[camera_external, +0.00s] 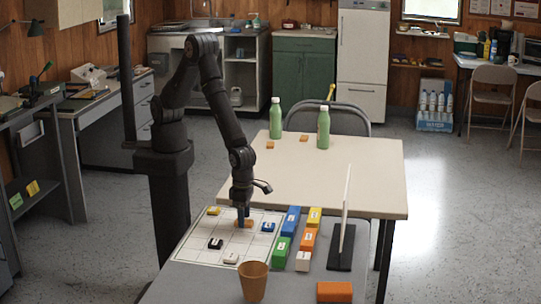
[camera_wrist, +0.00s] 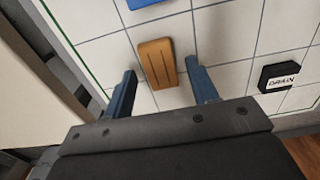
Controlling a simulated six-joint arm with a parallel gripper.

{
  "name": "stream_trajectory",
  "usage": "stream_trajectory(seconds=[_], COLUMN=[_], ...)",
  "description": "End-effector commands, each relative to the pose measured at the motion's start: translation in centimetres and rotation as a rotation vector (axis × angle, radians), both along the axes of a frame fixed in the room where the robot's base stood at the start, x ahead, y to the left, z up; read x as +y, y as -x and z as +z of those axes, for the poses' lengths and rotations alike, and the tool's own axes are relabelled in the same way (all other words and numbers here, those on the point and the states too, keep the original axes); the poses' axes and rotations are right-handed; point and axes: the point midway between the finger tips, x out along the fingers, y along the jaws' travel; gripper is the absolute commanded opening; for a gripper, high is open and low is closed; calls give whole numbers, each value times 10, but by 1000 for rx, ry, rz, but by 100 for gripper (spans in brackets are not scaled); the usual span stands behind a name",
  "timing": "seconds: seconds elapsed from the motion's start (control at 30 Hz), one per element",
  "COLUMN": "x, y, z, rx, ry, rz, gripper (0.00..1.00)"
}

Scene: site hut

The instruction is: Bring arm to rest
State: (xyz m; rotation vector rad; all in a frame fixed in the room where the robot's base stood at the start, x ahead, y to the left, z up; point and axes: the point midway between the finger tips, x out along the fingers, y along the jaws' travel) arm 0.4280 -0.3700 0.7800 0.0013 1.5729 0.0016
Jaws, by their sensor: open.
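My gripper (camera_external: 243,214) is low over the white gridded sheet (camera_external: 196,250) on the near table, with my arm bent down to it. In the wrist view, the open fingers (camera_wrist: 163,90) stand on either side of the near end of an orange block (camera_wrist: 157,62), with a gap on both sides. This orange block (camera_external: 248,224) is partly hidden by the gripper in the external view. A black labelled block (camera_wrist: 278,77) lies to the right in the wrist view, and a blue block (camera_wrist: 146,3) is cut off at the top edge.
Also on the sheet are a blue block (camera_external: 268,227), black block (camera_external: 215,243), white block (camera_external: 230,258) and yellow block (camera_external: 213,211). Right of it are several coloured blocks (camera_external: 308,239) and an upright white panel (camera_external: 346,200). A brown cup (camera_external: 253,282) stands in front.

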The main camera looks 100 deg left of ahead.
Motion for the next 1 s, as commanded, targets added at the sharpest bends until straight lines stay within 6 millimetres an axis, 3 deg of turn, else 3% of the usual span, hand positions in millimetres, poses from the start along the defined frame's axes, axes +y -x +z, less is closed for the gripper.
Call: stream_trajectory(seconds=[0.03, 0.2, 0.53, 0.77, 1.0], x=[-1, -1, -1, 0, -1], y=[-1, -1, -1, 0, -1], z=[10, 25, 30, 25, -1], rx=[-5, -3, -2, 0, -3], ry=[4, 2, 2, 1, 3], rz=[0, 0, 0, 0, 0], gripper=[53, 53, 53, 53, 53])
